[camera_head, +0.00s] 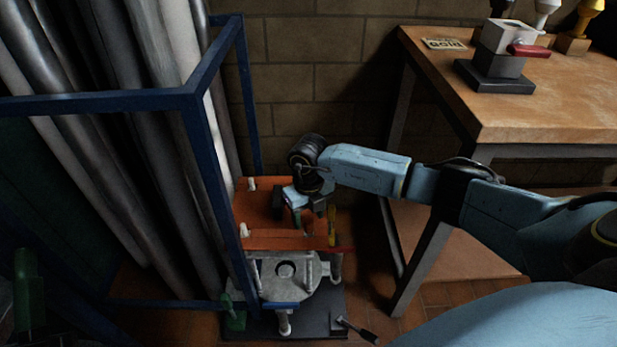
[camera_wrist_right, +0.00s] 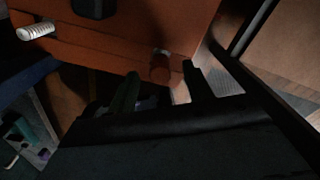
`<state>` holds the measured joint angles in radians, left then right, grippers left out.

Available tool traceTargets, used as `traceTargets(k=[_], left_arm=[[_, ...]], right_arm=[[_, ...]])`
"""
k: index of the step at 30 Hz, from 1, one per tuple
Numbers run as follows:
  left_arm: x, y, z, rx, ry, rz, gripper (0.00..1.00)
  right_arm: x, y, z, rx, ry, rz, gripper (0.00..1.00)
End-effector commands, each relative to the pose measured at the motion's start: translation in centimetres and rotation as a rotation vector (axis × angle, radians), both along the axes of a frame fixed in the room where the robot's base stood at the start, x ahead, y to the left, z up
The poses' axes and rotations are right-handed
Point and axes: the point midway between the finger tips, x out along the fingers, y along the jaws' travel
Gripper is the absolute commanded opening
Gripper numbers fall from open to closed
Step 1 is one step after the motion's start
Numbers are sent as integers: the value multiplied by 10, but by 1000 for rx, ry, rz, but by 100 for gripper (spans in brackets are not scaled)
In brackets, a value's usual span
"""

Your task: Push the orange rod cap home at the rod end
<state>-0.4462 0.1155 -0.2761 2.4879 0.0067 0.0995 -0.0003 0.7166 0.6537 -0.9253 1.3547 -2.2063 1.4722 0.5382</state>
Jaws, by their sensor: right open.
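In the right wrist view, a short round orange cap (camera_wrist_right: 159,72) stands by the edge of the orange plate (camera_wrist_right: 110,45), with a small pale rod end (camera_wrist_right: 161,51) beside it. My right gripper (camera_wrist_right: 163,80) is open, its two dark fingers on either side of the cap. Gaps show on both sides, so the fingers look clear of it. In the head view my right gripper (camera_head: 303,207) hangs over the orange plate (camera_head: 262,228). I cannot make out the cap there. How far the cap sits on the rod is unclear. My left gripper does not show.
A blue frame (camera_head: 207,150) around big grey pipes stands close at left. A grey metal flange (camera_head: 285,271) lies below the plate. A yellow upright piece (camera_head: 332,226) stands near the gripper. A wooden workbench (camera_head: 540,107) is at right. White rod ends rise from the plate.

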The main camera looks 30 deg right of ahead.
Motion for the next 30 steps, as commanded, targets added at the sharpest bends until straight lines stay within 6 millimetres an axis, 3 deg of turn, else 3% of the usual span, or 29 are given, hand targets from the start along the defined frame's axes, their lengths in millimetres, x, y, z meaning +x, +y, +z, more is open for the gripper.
traceTargets(k=[7,15,23,30], left_arm=[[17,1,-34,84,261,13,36],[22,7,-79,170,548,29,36],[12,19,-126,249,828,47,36],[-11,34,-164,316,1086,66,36]], right_arm=[[0,0,18,0,-1,0,51],[0,0,32,0,-1,0,51],[0,0,45,1,0,1,51],[0,0,57,1,0,1,51]])
